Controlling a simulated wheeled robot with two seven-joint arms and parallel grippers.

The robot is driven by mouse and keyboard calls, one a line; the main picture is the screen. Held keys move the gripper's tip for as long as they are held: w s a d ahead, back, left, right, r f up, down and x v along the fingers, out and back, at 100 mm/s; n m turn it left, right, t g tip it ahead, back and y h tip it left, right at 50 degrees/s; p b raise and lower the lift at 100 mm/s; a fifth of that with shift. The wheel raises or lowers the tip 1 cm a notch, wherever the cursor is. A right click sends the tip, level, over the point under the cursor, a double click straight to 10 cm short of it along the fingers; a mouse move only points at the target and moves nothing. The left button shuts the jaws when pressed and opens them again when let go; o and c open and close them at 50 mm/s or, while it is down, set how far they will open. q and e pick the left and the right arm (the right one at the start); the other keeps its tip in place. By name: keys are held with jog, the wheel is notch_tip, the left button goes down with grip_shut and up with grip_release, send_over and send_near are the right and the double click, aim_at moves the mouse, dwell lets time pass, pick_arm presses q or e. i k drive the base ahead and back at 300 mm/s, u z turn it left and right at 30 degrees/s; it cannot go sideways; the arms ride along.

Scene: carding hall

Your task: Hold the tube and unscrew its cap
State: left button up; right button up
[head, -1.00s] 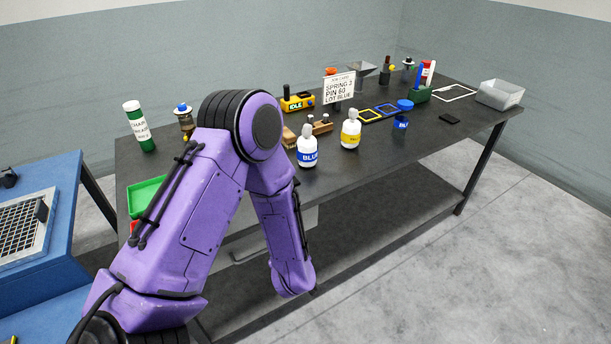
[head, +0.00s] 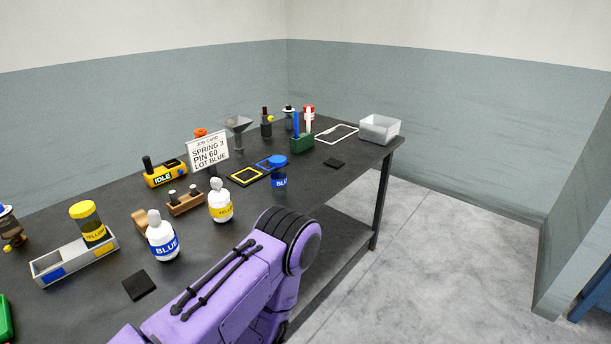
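No thing that I can surely call the tube is in view now. A small red cylinder with a white band (head: 309,112) stands at the far end of the table, partly hidden behind a green holder (head: 301,146) with a blue and a white upright stick; I cannot tell whether it has a screw cap. Neither gripper is in view. A purple arm of mine (head: 225,300) comes up from the bottom edge and hides part of the table's front; its hand is hidden or outside the picture.
The dark table (head: 330,180) carries a yellow-lidded jar (head: 93,232) in a grey tray (head: 50,281), blue (head: 164,252) and yellow (head: 221,212) bottles, a blue-lidded jar (head: 279,161), a job card (head: 208,152) and a grey bin (head: 379,130). Floor (head: 440,240) at the right is free.

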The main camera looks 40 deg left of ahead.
aim_at(277, 174)
jog(key=u, duration=0.25)
jog(key=i, duration=0.7)
jog(key=u, duration=0.6)
